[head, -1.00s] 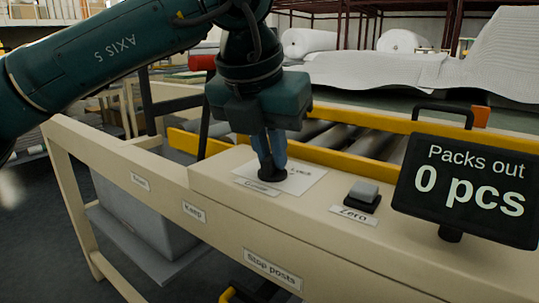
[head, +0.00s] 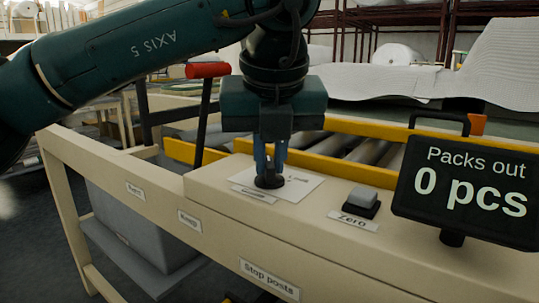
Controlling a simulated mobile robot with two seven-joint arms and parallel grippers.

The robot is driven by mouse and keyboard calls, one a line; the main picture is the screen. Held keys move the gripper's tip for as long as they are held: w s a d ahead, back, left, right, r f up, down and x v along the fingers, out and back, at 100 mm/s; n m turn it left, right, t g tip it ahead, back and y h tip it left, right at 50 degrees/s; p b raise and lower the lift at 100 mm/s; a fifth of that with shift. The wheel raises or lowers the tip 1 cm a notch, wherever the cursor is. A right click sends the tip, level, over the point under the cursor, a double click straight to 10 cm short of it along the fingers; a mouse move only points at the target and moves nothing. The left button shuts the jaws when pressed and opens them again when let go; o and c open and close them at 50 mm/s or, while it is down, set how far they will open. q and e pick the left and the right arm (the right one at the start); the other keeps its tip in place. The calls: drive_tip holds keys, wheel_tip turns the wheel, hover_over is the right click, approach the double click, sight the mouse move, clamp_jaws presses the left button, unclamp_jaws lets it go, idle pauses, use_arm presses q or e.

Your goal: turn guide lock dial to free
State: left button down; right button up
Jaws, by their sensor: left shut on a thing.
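The guide lock dial (head: 269,182) is a small black knob on a white label plate (head: 302,187) on top of the cream console. The word "Lock" shows in part to the right of the dial; another label lies in front of it, too small to read surely. My left gripper (head: 270,168) comes down from above, its blue fingers shut on the dial. The fingers and the gripper body hide part of the dial and plate, so I cannot tell the dial's exact setting. My right gripper is not in view.
A grey "Zero" button (head: 363,196) sits right of the dial. The "Packs out 0 pcs" display (head: 470,190) stands at the right. A red-topped lever (head: 207,71) rises behind left. Yellow rails (head: 330,166) and rollers (head: 375,152) lie behind the console.

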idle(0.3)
use_arm(q)
drive_tip(key=c, duration=1.5)
unclamp_jaws()
drive_tip(key=shift+o, duration=0.2)
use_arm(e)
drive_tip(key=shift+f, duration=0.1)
use_arm(q)
drive_tip(key=p+v, duration=0.4)
drive_tip(key=v, duration=0.9)
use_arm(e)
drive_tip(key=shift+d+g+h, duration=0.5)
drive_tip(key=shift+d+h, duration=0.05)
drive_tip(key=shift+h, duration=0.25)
